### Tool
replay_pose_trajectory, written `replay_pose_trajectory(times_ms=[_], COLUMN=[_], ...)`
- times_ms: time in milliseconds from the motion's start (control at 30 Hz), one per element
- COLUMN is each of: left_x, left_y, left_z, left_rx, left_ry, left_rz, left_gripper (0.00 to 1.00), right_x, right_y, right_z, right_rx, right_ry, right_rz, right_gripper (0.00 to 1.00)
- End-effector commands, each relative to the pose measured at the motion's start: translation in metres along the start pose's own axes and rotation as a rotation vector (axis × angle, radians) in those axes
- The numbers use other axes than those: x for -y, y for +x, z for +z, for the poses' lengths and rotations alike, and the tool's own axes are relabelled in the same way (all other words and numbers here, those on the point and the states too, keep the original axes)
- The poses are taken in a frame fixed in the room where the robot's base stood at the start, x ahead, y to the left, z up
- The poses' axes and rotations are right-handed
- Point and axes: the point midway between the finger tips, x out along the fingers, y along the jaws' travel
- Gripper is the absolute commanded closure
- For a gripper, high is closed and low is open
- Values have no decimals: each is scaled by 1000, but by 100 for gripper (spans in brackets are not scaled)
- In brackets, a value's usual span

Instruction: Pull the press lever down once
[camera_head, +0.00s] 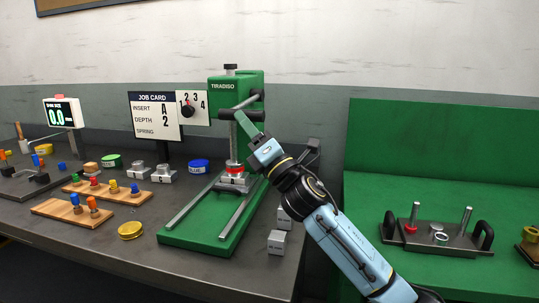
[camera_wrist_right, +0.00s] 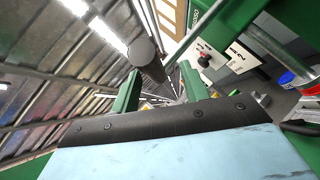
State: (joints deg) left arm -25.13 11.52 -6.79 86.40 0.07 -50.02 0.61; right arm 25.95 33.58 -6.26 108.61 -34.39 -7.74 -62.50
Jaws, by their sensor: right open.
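The green press (camera_head: 236,84), labelled TIRADISO, stands upright on the dark bench. Its lever is a grey rod (camera_head: 245,102) with a black grip (camera_head: 227,114) at its near end, in front of the press head. My right gripper (camera_head: 243,120) reaches up from the lower right, its green fingers at the grip. My left gripper is not in view.
A job card (camera_head: 155,114) reads A and 2, beside a 1-to-4 dial (camera_head: 188,110). A red-banded part (camera_head: 234,171) sits under the press. Wooden peg boards (camera_head: 72,212) and a brass tin (camera_head: 131,230) lie left; grey blocks (camera_head: 276,242) lie right of the base.

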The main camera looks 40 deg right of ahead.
Motion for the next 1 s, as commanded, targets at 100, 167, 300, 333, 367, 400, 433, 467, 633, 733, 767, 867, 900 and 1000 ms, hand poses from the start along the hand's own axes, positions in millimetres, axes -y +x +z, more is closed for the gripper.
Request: replay_pose_trajectory(times_ms=[100, 167, 300, 333, 367, 400, 433, 467, 633, 733, 767, 867, 900, 1000], left_x=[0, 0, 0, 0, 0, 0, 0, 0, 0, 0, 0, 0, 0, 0], left_y=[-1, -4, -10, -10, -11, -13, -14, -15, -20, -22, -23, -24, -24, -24], left_z=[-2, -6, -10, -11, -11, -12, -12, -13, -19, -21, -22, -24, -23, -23], left_rx=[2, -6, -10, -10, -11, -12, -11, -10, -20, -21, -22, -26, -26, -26], left_ry=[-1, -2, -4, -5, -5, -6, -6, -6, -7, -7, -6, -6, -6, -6], left_rz=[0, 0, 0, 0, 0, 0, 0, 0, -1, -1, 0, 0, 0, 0], left_gripper=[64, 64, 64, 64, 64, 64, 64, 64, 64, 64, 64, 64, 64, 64], right_x=[2, 1, 1, 2, 2, 2, 1, 1, 1, 1, 1, 1, 1, 1], right_y=[-24, -36, -62, -68, -73, -80, -84, -88, -106, -111, -112, -113, -112, -112], right_z=[-2, -2, -2, -2, -2, -2, -2, -2, -1, -1, -1, 0, 0, 0], right_rx=[-2, -3, -3, -2, -3, -3, -2, -3, -2, -1, -2, -1, -1, -1], right_ry=[1, 0, 2, 2, 3, 2, 2, 1, 1, 1, 1, 1, 1, 1], right_rz=[-3, -3, -4, -5, -5, -5, -4, -5, -4, -4, -4, -3, -3, -3], right_gripper=[55, 55, 55, 55, 55, 55, 55, 55, 55, 55, 55, 55, 55, 55])
